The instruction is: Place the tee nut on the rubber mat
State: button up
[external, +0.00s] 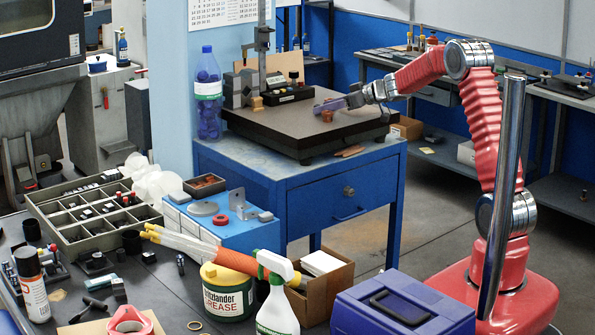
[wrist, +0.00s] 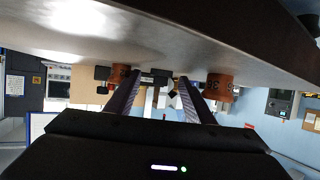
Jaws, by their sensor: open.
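My gripper (external: 338,104) is open, low over the right part of the dark surface plate (external: 265,127) on the blue cabinet. In the wrist view its two fingers (wrist: 160,77) are apart, with small dark blocks (wrist: 155,78) visible between and beyond them. I cannot tell whether one is the tee nut, or whether any touches a finger. A copper-brown piece (wrist: 220,86) with dark markings is beside the right finger and another (wrist: 121,75) is by the left finger tip. I cannot pick out the rubber mat for certain in either view.
A height gauge (external: 262,50) and grey blocks stand at the back of the plate. A blue bottle (external: 208,95) stands left of it. A compartment tray (external: 95,215), a grease tub (external: 227,292) and a spray bottle (external: 277,300) crowd the front bench. The plate's front-left part is clear.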

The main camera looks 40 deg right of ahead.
jog(key=shift+c, duration=0.3)
grip_shut()
dwell(0.3)
jog(key=shift+r, duration=0.15)
notch_tip(320, 180, up, 10)
dwell(0.5)
dwell(0.4)
